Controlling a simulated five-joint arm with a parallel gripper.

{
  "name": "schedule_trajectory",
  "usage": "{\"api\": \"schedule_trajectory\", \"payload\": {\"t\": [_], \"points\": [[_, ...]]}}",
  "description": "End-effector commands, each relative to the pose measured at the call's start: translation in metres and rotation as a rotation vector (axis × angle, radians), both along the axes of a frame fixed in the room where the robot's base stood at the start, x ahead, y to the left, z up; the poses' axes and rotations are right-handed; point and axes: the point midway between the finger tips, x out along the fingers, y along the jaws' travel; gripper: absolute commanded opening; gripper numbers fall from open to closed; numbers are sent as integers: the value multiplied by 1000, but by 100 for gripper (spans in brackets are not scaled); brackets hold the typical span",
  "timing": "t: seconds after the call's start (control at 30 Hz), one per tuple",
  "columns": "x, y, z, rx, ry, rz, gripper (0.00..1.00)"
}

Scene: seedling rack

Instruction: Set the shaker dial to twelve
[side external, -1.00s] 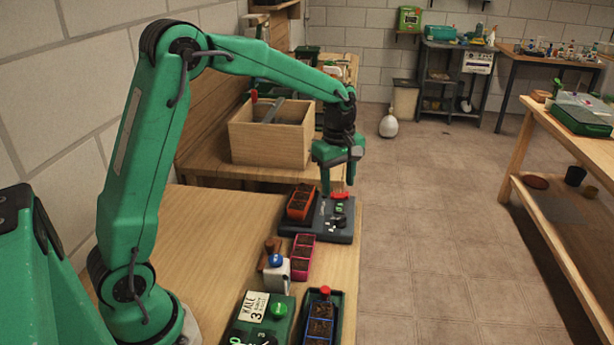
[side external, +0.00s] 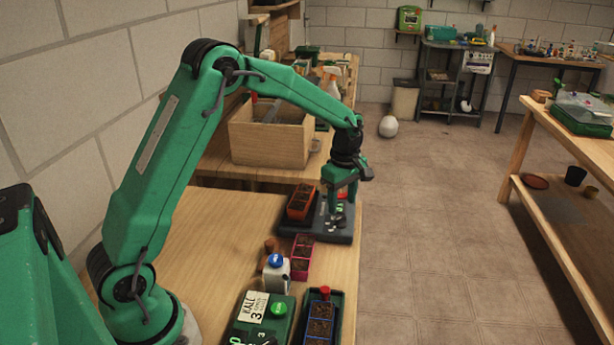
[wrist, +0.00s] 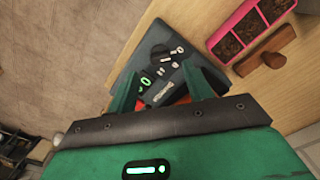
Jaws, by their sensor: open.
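The shaker (side external: 327,236) is a dark grey box on the wooden bench, with an orange seedling tray (side external: 300,202) on its left part and small controls on its right part. My gripper (side external: 341,203) is over the right part, pointing down. In the wrist view my gripper (wrist: 162,88) is open, and its green fingers are spread over the shaker (wrist: 145,62). A grey dial-like knob (wrist: 162,94) shows between the fingers, near a lit green readout (wrist: 145,82). I cannot read its setting or tell whether a finger touches it.
A pink-framed seedling tray (side external: 302,258), a blue-capped bottle (side external: 276,268) and a green box labelled with a 3 (side external: 262,318) stand nearer on the bench. A wooden crate (side external: 268,137) stands behind. The bench's right edge is close to the shaker.

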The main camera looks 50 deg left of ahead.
Motion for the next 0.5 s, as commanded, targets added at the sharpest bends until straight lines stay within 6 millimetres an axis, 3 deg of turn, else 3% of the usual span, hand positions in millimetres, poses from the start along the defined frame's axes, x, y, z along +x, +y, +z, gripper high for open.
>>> {"api": "schedule_trajectory", "payload": {"t": [0.2, 0.5], "points": [[-1, 0, -28, 0, 3, -1, 51], [0, 0, -45, 0, 1, -1, 51]]}}
